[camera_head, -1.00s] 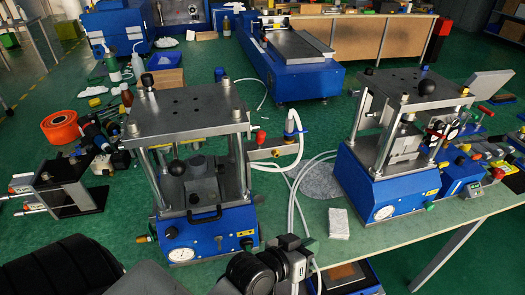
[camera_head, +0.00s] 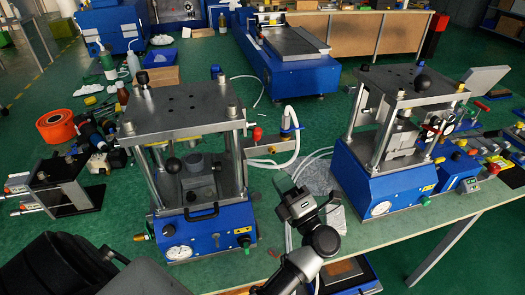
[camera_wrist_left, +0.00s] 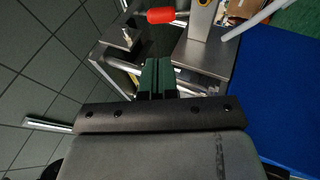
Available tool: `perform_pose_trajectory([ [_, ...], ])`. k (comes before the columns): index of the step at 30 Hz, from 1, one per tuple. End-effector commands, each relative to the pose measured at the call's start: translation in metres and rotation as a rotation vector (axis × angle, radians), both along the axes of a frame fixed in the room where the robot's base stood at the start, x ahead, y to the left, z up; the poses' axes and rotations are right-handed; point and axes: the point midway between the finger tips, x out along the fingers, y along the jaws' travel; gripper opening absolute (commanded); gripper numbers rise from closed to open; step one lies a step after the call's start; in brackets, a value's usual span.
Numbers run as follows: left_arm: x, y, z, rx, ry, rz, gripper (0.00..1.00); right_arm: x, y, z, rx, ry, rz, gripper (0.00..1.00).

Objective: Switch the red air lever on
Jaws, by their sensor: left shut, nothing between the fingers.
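The red air lever (camera_head: 257,134) is a small red handle on a metal block at the right side of the near press (camera_head: 185,115). In the left wrist view the red lever (camera_wrist_left: 167,16) lies sideways near the top edge, ahead of the fingers and apart from them. My left gripper (camera_head: 292,192) is in front of and below the lever, slightly to its right in the head view. Its green fingers (camera_wrist_left: 158,78) are together and empty in the wrist view. My right gripper is not seen.
A white hose (camera_head: 296,150) loops beside the lever's block. A second blue press (camera_head: 385,180) stands to the right. Loose tools and an orange spool (camera_head: 57,126) are at the left.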

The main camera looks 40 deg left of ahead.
Motion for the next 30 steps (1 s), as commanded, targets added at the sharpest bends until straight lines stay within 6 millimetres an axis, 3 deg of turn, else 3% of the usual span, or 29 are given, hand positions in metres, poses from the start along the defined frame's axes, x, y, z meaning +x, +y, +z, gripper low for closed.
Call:
perform_pose_trajectory([
  [18,0.028,0.077,0.04,0.0,-0.005,0.009,0.0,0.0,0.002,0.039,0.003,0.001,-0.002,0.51],
  [30,0.031,0.085,0.041,-0.003,-0.003,0.009,0.0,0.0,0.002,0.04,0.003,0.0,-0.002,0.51],
])
